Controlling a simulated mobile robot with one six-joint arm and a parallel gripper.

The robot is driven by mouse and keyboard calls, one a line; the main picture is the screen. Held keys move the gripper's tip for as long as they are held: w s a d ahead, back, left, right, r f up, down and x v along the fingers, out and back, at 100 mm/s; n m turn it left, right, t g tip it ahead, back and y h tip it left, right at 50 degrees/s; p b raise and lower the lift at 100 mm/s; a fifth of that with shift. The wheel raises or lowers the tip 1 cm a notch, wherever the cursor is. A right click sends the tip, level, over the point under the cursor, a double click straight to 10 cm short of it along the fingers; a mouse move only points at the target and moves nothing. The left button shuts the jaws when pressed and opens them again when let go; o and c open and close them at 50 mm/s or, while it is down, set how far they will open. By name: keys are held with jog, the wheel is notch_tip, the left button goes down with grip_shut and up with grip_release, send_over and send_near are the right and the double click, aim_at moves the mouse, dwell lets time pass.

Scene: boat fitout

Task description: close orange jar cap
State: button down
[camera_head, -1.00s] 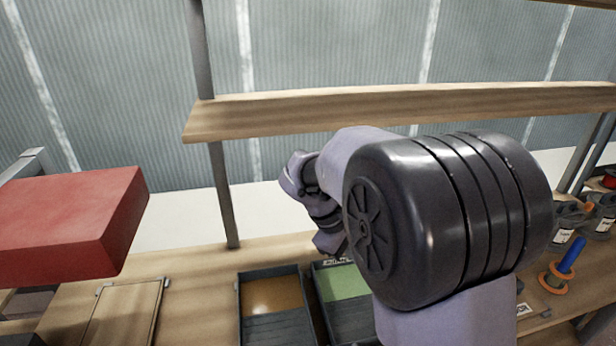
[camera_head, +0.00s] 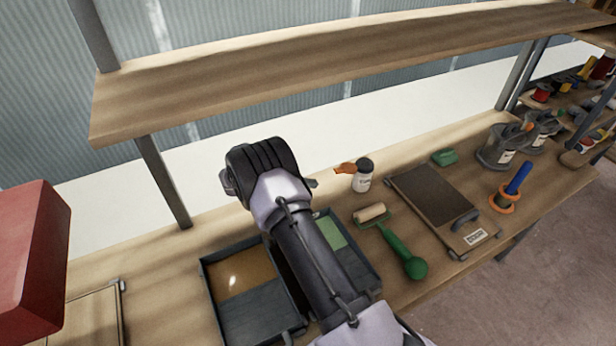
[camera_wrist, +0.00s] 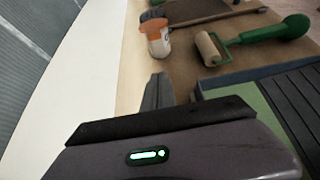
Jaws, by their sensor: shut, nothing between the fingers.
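I cannot tell exactly how the cap meets the jar. My gripper (camera_wrist: 159,80) is shut and empty, short of the jar and apart from it. In the head view my wrist hides most of it.
A roller with a green handle (camera_head: 403,253) lies right of two open bins (camera_head: 203,290). A dark-topped board (camera_head: 432,195) and a green block (camera_head: 444,157) lie beyond. A wooden shelf (camera_head: 330,75) hangs above the bench. A red box (camera_head: 30,255) is at the left.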

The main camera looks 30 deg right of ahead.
aim_at(346, 169)
jog(key=b+x, duration=0.1)
jog(key=x, duration=0.5)
jog(key=shift+s+f, duration=0.1)
jog(key=shift+f, duration=0.1)
jog(key=shift+d+r, duration=0.25)
jog(key=shift+r, duration=0.4)
jog(key=shift+d+r, duration=0.25)
jog(key=shift+r, duration=0.4)
jog(key=shift+d+r, duration=0.25)
jog(key=shift+r, duration=0.4)
